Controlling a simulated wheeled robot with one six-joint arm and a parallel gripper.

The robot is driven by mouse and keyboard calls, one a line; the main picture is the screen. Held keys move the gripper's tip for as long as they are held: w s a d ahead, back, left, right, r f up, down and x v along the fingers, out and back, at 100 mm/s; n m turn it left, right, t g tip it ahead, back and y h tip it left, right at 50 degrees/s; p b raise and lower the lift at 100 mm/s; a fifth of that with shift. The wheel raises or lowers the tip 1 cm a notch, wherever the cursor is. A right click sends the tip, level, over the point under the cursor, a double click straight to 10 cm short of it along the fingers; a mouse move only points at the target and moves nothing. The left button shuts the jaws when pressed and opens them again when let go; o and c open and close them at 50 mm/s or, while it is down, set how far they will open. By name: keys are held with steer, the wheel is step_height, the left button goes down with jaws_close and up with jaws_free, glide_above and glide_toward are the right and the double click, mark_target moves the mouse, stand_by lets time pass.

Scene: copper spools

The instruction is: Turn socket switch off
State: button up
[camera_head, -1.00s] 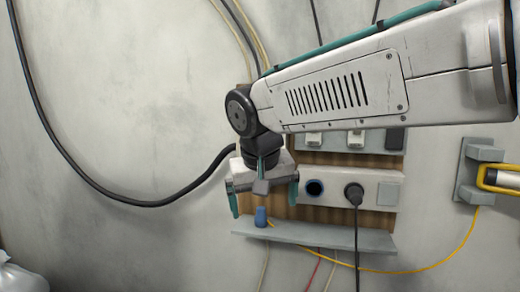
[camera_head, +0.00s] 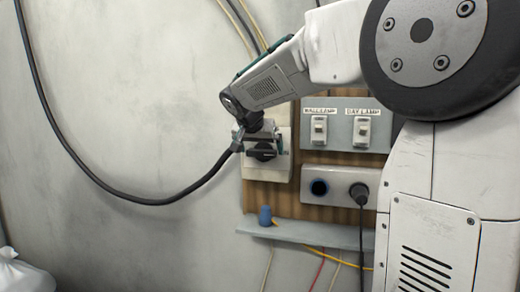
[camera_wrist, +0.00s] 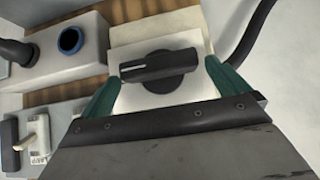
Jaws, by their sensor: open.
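A black rotary knob (camera_wrist: 158,66), which appears to be the socket switch, sits on a pale square plate (camera_wrist: 190,95) in the wrist view. Its bar lies nearly level in that view, with a white mark near its left end. My gripper (camera_wrist: 162,72) is open, with one teal finger on each side of the knob. I cannot tell whether the fingers touch it. In the head view my gripper (camera_head: 262,146) is in front of the plate at the left of the wooden board and partly hides the knob.
Right of the plate are two labelled lamp switches (camera_head: 342,131). Below them is a socket box (camera_head: 335,188) with a blue-ringed hole and a plugged black cord. A small blue object (camera_head: 265,215) stands on a grey ledge (camera_head: 300,233). A thick black cable (camera_head: 150,200) hangs at left.

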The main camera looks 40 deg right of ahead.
steer(key=shift+w+d+f, duration=0.15)
steer(key=shift+d+f, duration=0.05)
steer(key=shift+f, duration=0.05)
steer(key=c, duration=0.9)
steer(key=shift+o, duration=0.2)
